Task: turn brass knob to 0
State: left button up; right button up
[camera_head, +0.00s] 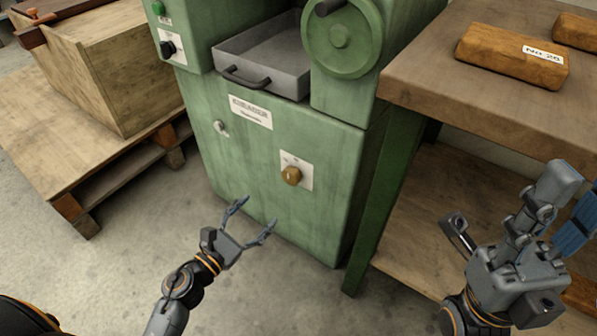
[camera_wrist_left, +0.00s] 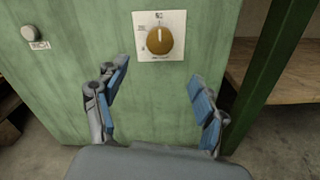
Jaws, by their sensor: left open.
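The brass knob (camera_head: 291,176) sits on a small white dial plate low on the front of the green machine. In the left wrist view the knob (camera_wrist_left: 160,40) shows a pale pointer line standing about upright; the plate's print is too small to read. My left gripper (camera_head: 257,216) is open and empty, below and to the left of the knob and apart from it. In the wrist view its two fingers (camera_wrist_left: 160,88) spread below the knob. My right gripper (camera_head: 508,200) is at the lower right, in front of the bench; its jaw state is unclear.
The green machine (camera_head: 240,150) has a metal tray (camera_head: 290,75), a handwheel (camera_head: 342,38) and a small round silver button (camera_head: 221,127). A wooden crate (camera_head: 110,75) on a pallet is at left. The floor ahead is clear.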

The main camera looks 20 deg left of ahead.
aim_at(288, 179)
pick_arm(q)
jog(key=x, duration=1.3)
jog(key=shift+w, duration=0.2)
jog(key=c, duration=1.2)
jog(key=shift+o, duration=0.2)
